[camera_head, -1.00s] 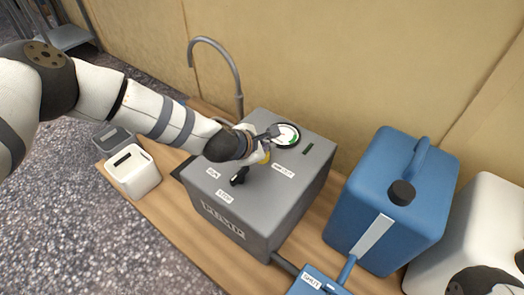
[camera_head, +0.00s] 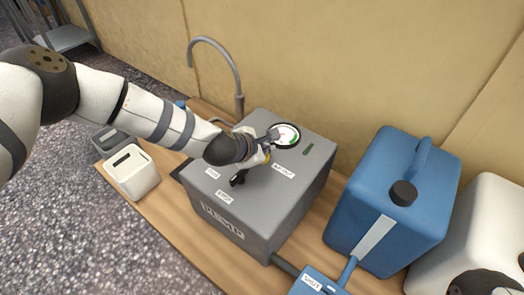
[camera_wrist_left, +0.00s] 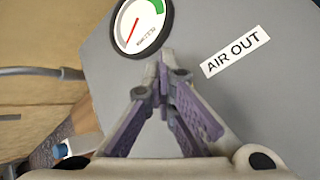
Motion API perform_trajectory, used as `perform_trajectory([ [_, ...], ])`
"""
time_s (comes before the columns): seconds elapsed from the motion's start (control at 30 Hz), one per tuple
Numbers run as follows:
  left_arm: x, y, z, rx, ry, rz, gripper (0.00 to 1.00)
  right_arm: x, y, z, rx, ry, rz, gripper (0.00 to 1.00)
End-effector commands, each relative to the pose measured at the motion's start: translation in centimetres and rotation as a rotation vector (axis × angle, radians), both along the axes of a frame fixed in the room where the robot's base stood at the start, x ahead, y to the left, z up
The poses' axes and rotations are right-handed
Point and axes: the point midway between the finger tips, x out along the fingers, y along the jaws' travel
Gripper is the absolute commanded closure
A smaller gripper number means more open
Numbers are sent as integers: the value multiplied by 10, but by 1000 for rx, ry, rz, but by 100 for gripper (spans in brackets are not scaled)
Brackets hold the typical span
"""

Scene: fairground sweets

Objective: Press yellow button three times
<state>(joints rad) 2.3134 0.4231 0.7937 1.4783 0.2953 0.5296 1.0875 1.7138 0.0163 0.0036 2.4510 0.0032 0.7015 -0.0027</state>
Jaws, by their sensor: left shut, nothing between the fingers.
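The grey pump box (camera_head: 284,207) stands on a wooden board. A small patch of yellow (camera_head: 267,157) shows beside my left gripper on the box top, mostly covered; I take it for the yellow button. My left gripper (camera_head: 269,138) is over the box top, close to the round gauge (camera_head: 287,134). In the left wrist view its purple-padded fingers (camera_wrist_left: 164,72) meet at the tips with nothing between them. The gauge (camera_wrist_left: 143,22) and the "AIR OUT" label (camera_wrist_left: 236,52) lie just past the fingertips. Whether the button is touched cannot be told.
A curved grey pipe (camera_head: 236,72) rises behind the box. A white container (camera_head: 138,178) is at left. A blue canister (camera_head: 393,225) is at right. The tan wall (camera_head: 330,50) is behind.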

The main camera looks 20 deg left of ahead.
Motion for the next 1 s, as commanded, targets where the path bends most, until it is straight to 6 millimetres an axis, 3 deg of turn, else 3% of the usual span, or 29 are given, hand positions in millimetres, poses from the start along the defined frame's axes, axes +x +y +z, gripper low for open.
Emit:
perform_trajectory([
  [0.23,-1,1,0,1,4,2,100,0,0,1,0,-2,0,60],
  [0.63,-1,1,25,1,1,1,100,3,0,15,0,-21,0,60],
  [1.0,-1,1,24,1,1,1,100,3,0,16,0,-22,0,60],
])
